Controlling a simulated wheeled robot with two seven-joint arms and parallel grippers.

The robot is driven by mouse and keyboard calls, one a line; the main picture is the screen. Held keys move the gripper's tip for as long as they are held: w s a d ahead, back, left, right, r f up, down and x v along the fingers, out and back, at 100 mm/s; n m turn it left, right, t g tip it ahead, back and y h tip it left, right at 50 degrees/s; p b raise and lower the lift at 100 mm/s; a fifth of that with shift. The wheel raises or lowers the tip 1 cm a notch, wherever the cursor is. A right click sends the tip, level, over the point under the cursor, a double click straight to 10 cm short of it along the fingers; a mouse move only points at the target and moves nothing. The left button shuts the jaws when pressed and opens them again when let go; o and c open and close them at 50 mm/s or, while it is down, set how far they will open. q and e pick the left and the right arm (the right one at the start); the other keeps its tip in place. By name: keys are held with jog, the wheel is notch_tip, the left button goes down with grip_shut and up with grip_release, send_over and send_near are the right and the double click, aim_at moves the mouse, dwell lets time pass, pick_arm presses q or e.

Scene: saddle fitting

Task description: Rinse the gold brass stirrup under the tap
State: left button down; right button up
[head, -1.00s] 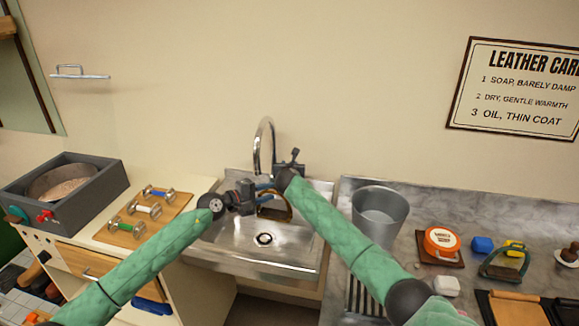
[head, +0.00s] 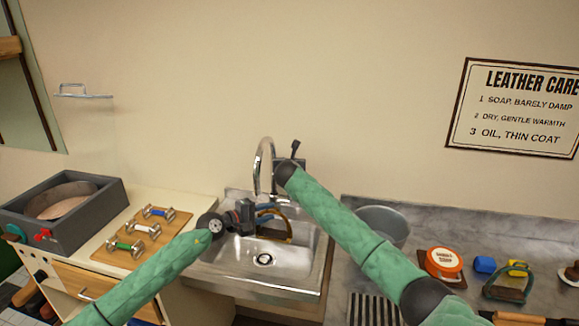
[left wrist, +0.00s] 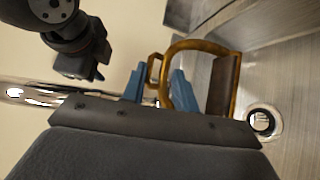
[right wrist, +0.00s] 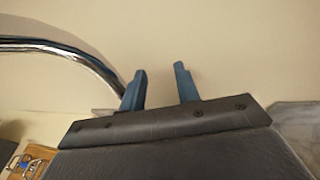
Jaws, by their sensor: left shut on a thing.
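The gold brass stirrup (head: 289,226) hangs over the sink basin in the head view. In the left wrist view the stirrup (left wrist: 235,85) shows its curved frame and a brown tread, with the blue fingers around its frame near the small loop. My left gripper (head: 266,212) is shut on it. The chrome tap (head: 260,163) arches at the back of the sink. No water stream is visible. My right gripper is open and empty in the right wrist view (right wrist: 160,85), beside the tap's spout (right wrist: 60,45). In the head view my right arm hides its fingers.
The steel sink (head: 230,268) has its drain below the stirrup. A dark tap lever (head: 295,149) stands behind my right wrist. A grey bucket (head: 385,222) and an orange tin (head: 443,262) stand on the right counter. A wooden board (head: 122,252) with metal pieces lies left.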

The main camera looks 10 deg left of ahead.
jog(key=shift+f, duration=0.2)
dwell(0.4)
jog(key=shift+f+b, duration=0.15)
jog(key=shift+b, duration=0.15)
jog(key=shift+c, duration=0.4)
